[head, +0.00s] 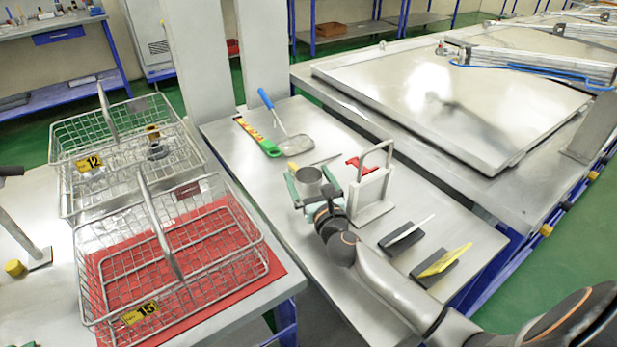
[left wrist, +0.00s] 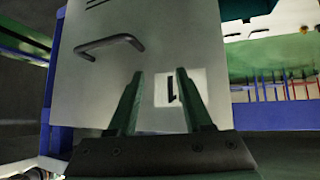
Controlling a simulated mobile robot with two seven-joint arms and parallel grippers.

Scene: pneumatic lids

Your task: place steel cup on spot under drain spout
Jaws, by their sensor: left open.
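My left gripper (left wrist: 155,85) is open and empty in the left wrist view, before a pale panel. It is not visible in the head view. I cannot make out a drain spout or the spot under it.
A pale stand with a handle (head: 372,192) is close right of the cup, with a red-handled item (head: 362,163) behind it. Two dark blocks (head: 402,236) lie right. Two wire baskets (head: 172,262) stand left. A blue-handled skimmer (head: 292,140) lies behind. The table's near left part is clear.

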